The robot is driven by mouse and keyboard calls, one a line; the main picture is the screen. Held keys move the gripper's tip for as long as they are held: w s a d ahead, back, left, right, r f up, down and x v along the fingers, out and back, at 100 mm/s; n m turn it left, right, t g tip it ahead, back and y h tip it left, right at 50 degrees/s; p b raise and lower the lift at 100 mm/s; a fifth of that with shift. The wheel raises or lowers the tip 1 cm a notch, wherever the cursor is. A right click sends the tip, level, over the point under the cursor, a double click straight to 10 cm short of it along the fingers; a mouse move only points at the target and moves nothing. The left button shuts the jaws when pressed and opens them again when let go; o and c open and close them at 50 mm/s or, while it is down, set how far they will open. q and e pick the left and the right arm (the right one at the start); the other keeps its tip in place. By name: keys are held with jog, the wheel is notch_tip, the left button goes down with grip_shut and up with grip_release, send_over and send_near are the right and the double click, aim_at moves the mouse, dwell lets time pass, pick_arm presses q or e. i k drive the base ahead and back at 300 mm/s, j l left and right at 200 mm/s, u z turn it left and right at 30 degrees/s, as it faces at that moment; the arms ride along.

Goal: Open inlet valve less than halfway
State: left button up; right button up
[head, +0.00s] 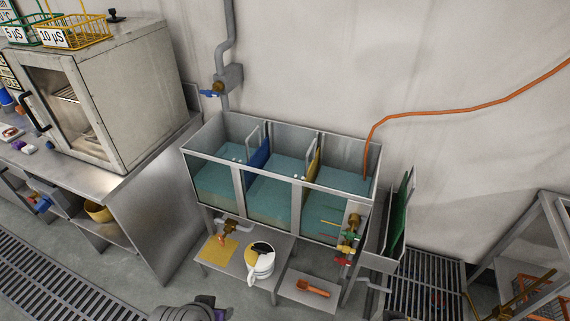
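The likely inlet valve (216,88) is a brass body on the grey wall pipe above the back left of the tank. Its blue lever (209,94) points left, roughly level, across the pipe. The three-compartment steel tank (240,190) below holds blue-green liquid in each compartment. I cannot see water running from the pipe. Neither gripper's fingers show. A dark grey rounded part, perhaps mine, shows at the bottom edge. More brass valves with green and red handles (346,246) sit at the tank's front right, and another brass valve (230,226) is under its front left.
A steel bench (110,185) with an oven-like cabinet (115,100) stands left. Below the tank front are a white bucket (260,264), yellow cloth (217,248) and orange scoop (312,288). An orange hose (450,112) enters the right compartment. Floor grating lies left and right.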

aim_at(209, 94)
jog(key=i+j+u, duration=0.45)
jog(key=i+j, duration=0.35)
